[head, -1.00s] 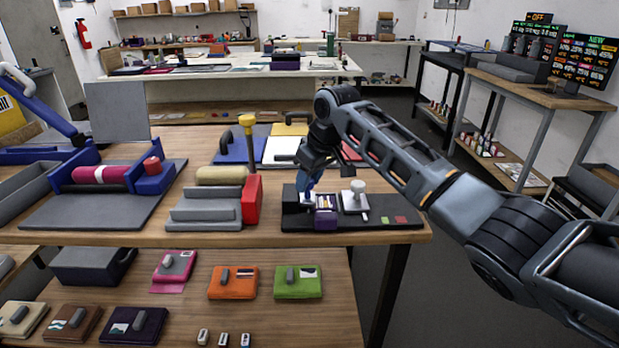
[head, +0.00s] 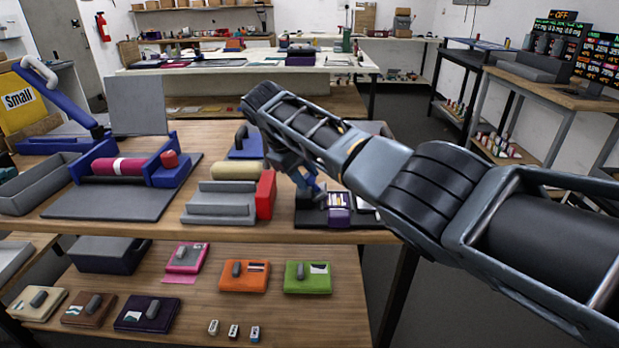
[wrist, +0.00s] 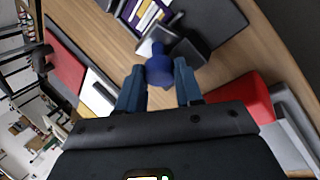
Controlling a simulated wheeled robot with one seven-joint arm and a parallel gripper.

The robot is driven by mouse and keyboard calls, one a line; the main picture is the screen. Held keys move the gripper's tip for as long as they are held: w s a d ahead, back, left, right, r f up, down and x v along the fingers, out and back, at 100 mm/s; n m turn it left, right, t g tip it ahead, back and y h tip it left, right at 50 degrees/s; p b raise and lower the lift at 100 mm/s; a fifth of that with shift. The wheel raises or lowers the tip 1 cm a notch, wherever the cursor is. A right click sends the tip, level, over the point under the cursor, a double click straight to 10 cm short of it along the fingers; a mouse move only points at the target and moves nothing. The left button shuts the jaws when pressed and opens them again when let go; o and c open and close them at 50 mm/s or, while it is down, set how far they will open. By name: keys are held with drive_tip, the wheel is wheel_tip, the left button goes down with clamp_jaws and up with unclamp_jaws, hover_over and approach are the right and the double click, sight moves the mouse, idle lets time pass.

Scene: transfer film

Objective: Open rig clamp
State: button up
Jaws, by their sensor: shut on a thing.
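The rig clamp has a blue knob (wrist: 159,70) on a dark block with a pale metal part (wrist: 153,42) in the wrist view. My gripper (wrist: 158,80) has one dark blue finger on each side of this knob and is shut on it. In the head view my gripper (head: 311,188) is tilted at the left end of the black rig base (head: 318,218). A purple holder (head: 339,217) with pale and coloured strips stands on that base, and shows beside the clamp in the wrist view (wrist: 143,14). In the head view the clamp is mostly hidden by my gripper.
Left of the rig stand a red block (head: 266,194) and a grey stepped press (head: 221,206) with a tan roll. A blue-framed roller station (head: 122,168) is further left. Coloured pads, such as an orange one (head: 244,277), lie on the lower shelf.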

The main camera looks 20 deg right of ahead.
drive_tip(key=shift+a+f+h, duration=0.1)
drive_tip(key=shift+a+h, duration=0.1)
drive_tip(key=shift+h, duration=0.1)
drive_tip(key=o, duration=1)
drive_tip(key=shift+b+v, duration=0.5)
drive_tip(key=shift+v, duration=3.4)
drive_tip(key=shift+o, duration=0.2)
drive_tip(key=shift+w, duration=0.15)
